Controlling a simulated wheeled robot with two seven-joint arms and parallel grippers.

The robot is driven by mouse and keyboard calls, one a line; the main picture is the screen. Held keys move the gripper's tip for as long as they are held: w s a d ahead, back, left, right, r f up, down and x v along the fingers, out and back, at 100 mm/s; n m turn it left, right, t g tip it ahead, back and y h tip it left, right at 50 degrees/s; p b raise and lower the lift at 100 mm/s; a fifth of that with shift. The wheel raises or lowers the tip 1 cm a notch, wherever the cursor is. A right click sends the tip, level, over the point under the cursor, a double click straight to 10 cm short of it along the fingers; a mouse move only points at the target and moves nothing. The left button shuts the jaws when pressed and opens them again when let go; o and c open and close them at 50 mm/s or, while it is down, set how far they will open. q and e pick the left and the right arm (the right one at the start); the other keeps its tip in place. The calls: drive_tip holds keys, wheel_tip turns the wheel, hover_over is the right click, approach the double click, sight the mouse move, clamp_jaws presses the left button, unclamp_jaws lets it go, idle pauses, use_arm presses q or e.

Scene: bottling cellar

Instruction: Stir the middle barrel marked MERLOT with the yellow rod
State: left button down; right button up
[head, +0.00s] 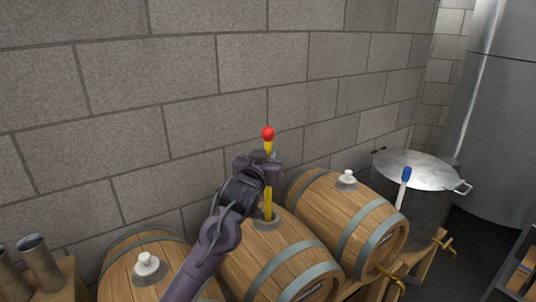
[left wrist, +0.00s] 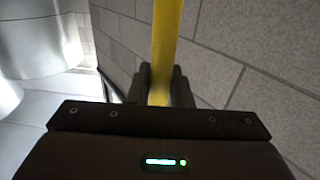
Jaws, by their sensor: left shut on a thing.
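The yellow rod (head: 268,198) with a red ball at its top stands nearly upright over the middle barrel (head: 266,254). Its lower end goes into the opening on top of that barrel. My left gripper (head: 268,172) is shut on the rod below the red ball. In the left wrist view the rod (left wrist: 165,50) runs between the two dark fingers (left wrist: 160,88). The middle barrel's front label is only partly in view at the bottom edge and cannot be read. How deep the rod reaches inside is hidden. My right gripper is not in view.
A barrel with a white stopper (head: 148,264) stands left, another with a white stopper (head: 346,180) right. A metal pot (head: 418,165) with a blue-handled tool (head: 405,178) is further right. Metal tubes (head: 42,262) stand at lower left. A block wall (head: 200,100) is close behind.

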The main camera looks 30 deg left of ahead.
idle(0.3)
use_arm(q)
wheel_tip(320, 180, down, 7)
drive_tip(key=b, duration=0.4)
drive_tip(key=shift+s+d+r, duration=0.2)
drive_tip(key=shift+s+d, duration=0.05)
idle(0.6)
drive_tip(key=shift+s, duration=0.1)
